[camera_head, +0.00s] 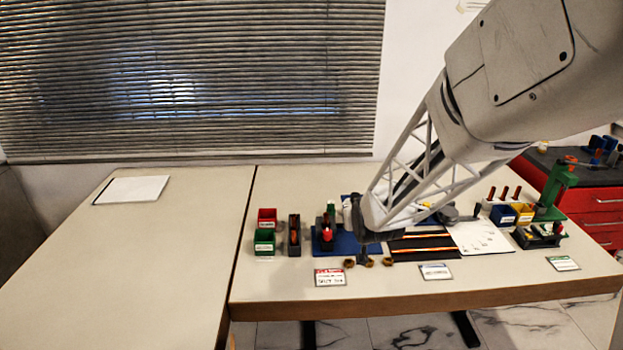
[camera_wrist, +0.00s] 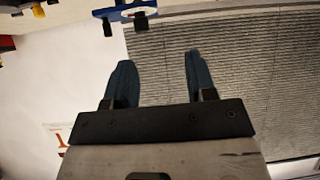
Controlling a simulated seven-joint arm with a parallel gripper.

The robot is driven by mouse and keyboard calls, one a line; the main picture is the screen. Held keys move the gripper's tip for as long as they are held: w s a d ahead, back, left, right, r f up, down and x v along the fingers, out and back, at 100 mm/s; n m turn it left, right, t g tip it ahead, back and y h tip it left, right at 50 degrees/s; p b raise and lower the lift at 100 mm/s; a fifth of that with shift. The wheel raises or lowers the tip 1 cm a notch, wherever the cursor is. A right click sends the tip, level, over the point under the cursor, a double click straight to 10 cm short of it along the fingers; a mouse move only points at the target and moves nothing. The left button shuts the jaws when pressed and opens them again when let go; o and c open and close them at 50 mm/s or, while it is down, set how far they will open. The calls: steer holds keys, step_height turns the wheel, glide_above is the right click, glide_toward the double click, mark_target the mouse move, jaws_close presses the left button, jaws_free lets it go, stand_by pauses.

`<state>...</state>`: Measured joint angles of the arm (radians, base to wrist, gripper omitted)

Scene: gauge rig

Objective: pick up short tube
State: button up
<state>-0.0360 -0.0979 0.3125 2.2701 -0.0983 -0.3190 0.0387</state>
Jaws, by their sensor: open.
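My gripper (camera_wrist: 158,62) shows in the wrist view with its two blue-grey fingers wide apart and nothing between them. In the head view my arm reaches over the bench, and its wrist hides part of the middle. I cannot tell for certain which thing is the short tube. Thin orange-brown pieces lie on a black mat (camera_head: 423,256) right of my wrist. Several small brown pieces (camera_head: 387,262) sit near the bench front, close to my wrist. A blue fixture (camera_wrist: 130,10) shows at the top of the wrist view, beyond the fingertips.
A red bin (camera_head: 267,215), a green bin (camera_head: 264,240) and a dark narrow holder (camera_head: 294,235) stand left of my wrist. Blue and yellow bins (camera_head: 523,212) and a green press (camera_head: 555,190) stand right. Label cards (camera_head: 331,278) lie along the front. The left table (camera_head: 130,260) is mostly clear.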

mark_target(327, 217)
steer(key=w+a+f+n+t+y, duration=0.1)
steer(key=w+a+f+t, duration=0.3)
steer(key=w+f, duration=0.6)
step_height(327, 217, down, 3)
steer(key=shift+w+r+t+y, duration=0.15)
steer(key=shift+t+y, duration=0.25)
steer(key=shift+y, duration=0.2)
steer(key=shift+a, duration=0.1)
steer(key=shift+x, duration=1.3)
steer(key=shift+w, duration=0.1)
steer(key=shift+x, duration=2.5)
steer(key=shift+a, duration=0.1)
